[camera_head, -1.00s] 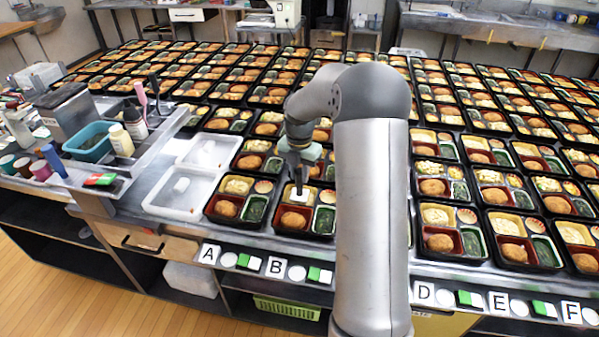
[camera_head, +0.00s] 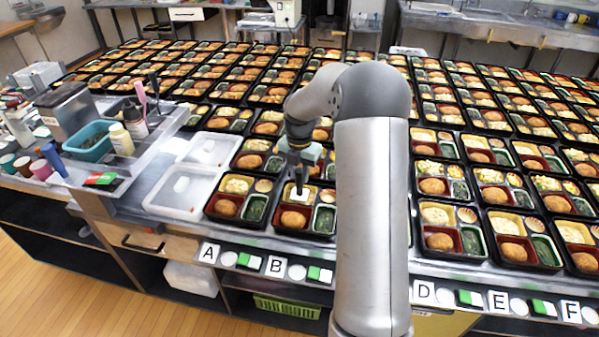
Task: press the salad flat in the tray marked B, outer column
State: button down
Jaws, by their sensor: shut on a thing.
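The tray (camera_head: 288,231) behind the B label (camera_head: 275,266) stands in the front row. It has a brown croquette in a red section, greens in a green section, and a small round item at the upper right. My gripper (camera_head: 297,168) is above the back-left part of this tray, pointing down. It is shut on a tool with a dark stem and a pale, flat foot (camera_head: 299,192). The foot is over the salad section and hides most of the salad. I cannot tell whether the foot touches the salad.
Tray A (camera_head: 216,214) stands close on the left, and more trays fill the counter behind. My arm covers the area right of tray B. White bins (camera_head: 165,207) and a side shelf with bottles and a teal tub (camera_head: 90,141) are at left.

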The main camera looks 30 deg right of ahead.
jog(key=shift+f, duration=0.1)
dwell(0.3)
jog(key=shift+r+p, duration=3.35)
jog(key=shift+r, duration=1.25)
